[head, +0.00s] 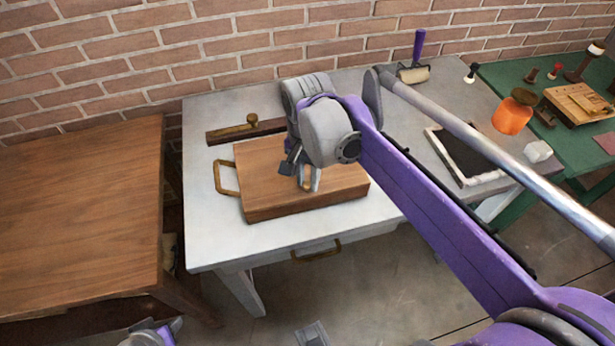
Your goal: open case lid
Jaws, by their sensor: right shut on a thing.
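The case is a flat, wide wooden box (262,197) on the white table, its top level, with a brass handle (227,178) at its left end. I see no gap between lid and body. My right gripper (307,178) is over the middle of the case's top, coming down from above. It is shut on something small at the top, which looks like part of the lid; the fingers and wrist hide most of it.
A dark wooden bar with a brass knob (252,120) lies behind the case. The white table (215,240) has a drawer handle (316,252) in front. A black slab in a pale frame (462,152) and a purple-handled roller (416,70) are to the right. A brown table (80,210) stands left.

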